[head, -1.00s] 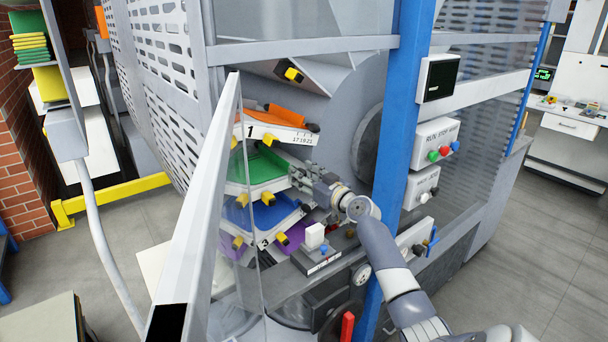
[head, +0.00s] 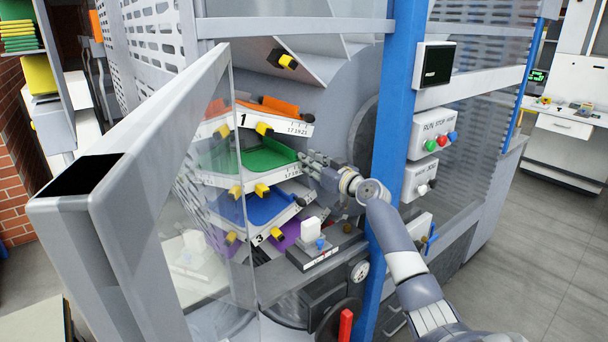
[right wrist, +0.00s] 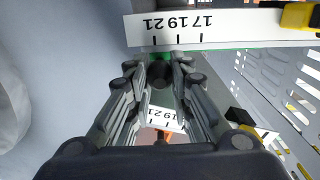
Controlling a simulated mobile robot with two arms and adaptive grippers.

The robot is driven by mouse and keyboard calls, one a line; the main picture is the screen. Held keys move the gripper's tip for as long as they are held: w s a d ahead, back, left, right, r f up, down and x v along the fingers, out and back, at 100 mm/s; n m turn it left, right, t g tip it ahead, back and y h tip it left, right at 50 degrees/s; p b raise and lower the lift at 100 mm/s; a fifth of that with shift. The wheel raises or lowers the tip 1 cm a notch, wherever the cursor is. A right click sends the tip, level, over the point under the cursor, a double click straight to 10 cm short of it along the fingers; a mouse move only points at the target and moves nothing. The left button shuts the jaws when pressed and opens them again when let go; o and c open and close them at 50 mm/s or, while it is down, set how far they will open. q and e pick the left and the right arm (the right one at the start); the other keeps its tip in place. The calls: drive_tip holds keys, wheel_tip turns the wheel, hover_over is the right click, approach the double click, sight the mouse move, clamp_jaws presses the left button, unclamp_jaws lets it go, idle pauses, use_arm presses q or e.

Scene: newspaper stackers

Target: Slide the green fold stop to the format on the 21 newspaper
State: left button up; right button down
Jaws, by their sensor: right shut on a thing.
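The green tray (head: 265,158) is the second from the top in the stack of pockets, under the orange tray (head: 288,112). My right gripper (head: 308,162) is at the right end of the green tray. In the right wrist view my right gripper (right wrist: 160,78) is shut on a dark round knob (right wrist: 160,73), with a strip of green just behind it. I take this as the green fold stop, mostly hidden by the fingers. A white scale (right wrist: 225,30) reads 17, 19, 21 upside down. The knob appears near the 21 mark. My left gripper is not in view.
A clear door with a thick grey frame (head: 130,160) stands open at the left. A blue post (head: 395,130) is close to my right arm. The blue tray (head: 262,206) lies below the green one, with yellow-black knobs at the tray fronts.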

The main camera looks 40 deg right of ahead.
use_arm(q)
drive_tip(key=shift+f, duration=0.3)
use_arm(e)
drive_tip(key=shift+s+d+r, duration=0.1)
drive_tip(key=shift+d+r, duration=0.05)
drive_tip(key=shift+d, duration=0.05)
drive_tip(key=c, duration=1.5)
unclamp_jaws()
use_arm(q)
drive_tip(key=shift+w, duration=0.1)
use_arm(e)
drive_tip(key=shift+o, duration=0.3)
drive_tip(key=shift+d+f, duration=0.2)
drive_tip(key=s+a, duration=0.1)
drive_tip(key=s, duration=1.1)
drive_tip(key=shift+a, duration=0.2)
